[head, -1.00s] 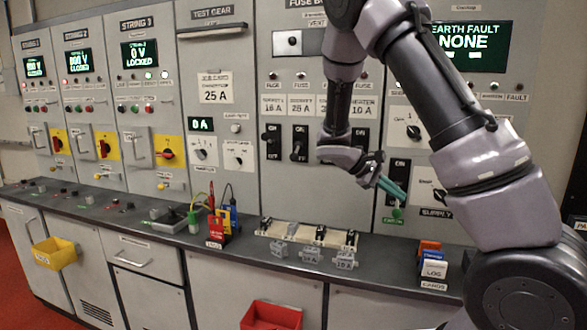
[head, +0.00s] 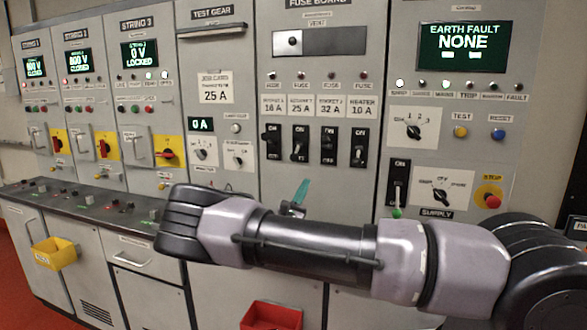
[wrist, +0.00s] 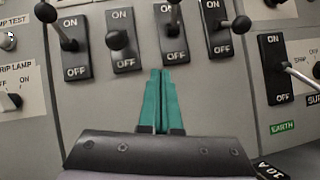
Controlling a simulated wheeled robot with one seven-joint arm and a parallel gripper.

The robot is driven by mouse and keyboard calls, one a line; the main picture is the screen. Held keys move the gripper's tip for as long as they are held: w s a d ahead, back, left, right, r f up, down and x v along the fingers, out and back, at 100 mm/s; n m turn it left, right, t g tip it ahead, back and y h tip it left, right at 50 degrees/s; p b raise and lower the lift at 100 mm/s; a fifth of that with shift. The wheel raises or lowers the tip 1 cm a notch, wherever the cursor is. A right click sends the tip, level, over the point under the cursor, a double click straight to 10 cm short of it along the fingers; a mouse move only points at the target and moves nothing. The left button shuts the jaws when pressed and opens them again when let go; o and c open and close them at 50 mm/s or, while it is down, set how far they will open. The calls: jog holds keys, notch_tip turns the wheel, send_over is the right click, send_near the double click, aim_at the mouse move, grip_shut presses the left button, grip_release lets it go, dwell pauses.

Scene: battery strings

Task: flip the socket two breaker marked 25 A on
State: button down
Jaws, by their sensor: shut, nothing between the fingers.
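The 25 A socket two breaker (head: 299,143) is the second from the left in the fuse board row. It is a black plate with ON above and OFF below. Its lever knob sits low on the plate, toward OFF, in the head view. In the wrist view the same breaker (wrist: 122,58) stands up and left of my fingertips, its round knob between the two words. My gripper (head: 304,183) has teal fingers, shut and empty, pointing up below the row. In the wrist view my gripper (wrist: 160,72) is below the second and third breakers, apart from both.
Neighbouring breakers are the 16 A (head: 271,141), 32 A (head: 329,146) and heater 10 A (head: 360,147), with levers sticking out. The supply breaker (head: 398,185) stands lower right. The panel just below the row is bare. My arm hides much of the bench.

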aim_at(296, 154)
jog(key=a+n+t+y, duration=0.1)
jog(key=a+n+y, duration=0.1)
jog(key=a+f+n+t+y, duration=0.1)
jog(key=a+n+t+y, duration=0.1)
jog(key=a+y, duration=0.1)
jog(key=shift+s+a+f+n, duration=0.15)
jog(key=shift+s+a+n, duration=0.05)
jog(key=shift+a+n, duration=0.2)
jog(key=shift+d, duration=0.1)
jog(key=x, duration=1)
